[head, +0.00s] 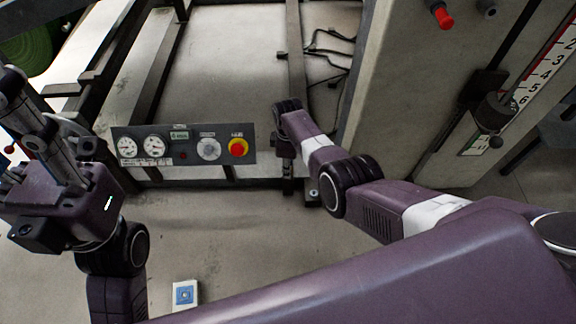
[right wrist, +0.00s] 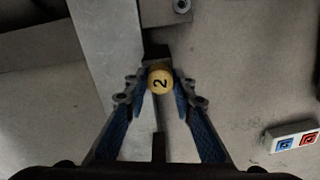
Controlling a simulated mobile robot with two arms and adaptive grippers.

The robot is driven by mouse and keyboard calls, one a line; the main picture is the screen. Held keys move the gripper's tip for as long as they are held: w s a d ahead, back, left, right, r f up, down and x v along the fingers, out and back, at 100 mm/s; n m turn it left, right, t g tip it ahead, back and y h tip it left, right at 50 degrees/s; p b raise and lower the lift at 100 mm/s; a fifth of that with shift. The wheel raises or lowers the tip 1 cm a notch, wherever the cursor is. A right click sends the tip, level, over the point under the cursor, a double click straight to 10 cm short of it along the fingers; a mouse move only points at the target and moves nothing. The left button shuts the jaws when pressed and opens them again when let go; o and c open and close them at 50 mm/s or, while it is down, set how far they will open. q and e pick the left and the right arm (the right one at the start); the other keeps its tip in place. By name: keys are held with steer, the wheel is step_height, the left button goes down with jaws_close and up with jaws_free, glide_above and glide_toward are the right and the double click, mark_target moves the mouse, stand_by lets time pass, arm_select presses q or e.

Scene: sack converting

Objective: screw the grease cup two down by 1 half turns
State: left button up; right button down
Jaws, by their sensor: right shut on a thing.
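Grease cup two (right wrist: 160,81) shows in the right wrist view as a small round yellow cap marked with a black 2. My right gripper (right wrist: 160,92) is shut on it, with one blue-padded finger on each side. In the head view my right gripper (head: 287,168) points down at a dark upright beside the control panel, and the cup cannot be made out there. My left gripper (head: 40,150) is at the left edge of the head view, away from the cup. Its fingertips are not clear.
A control panel (head: 183,146) with gauges and a red-yellow button stands left of my right gripper. A round metal fitting (right wrist: 181,5) lies beyond the cup. A marker block (right wrist: 291,139) lies on the floor at right. A large grey machine wall (head: 405,90) rises at right.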

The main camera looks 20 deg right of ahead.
steer(key=m+p, duration=0.1)
steer(key=m, duration=2.3)
steer(key=shift+m, duration=0.3)
steer(key=m, duration=0.9)
steer(key=shift+m, duration=0.4)
steer(key=m, duration=0.4)
steer(key=shift+m, duration=0.3)
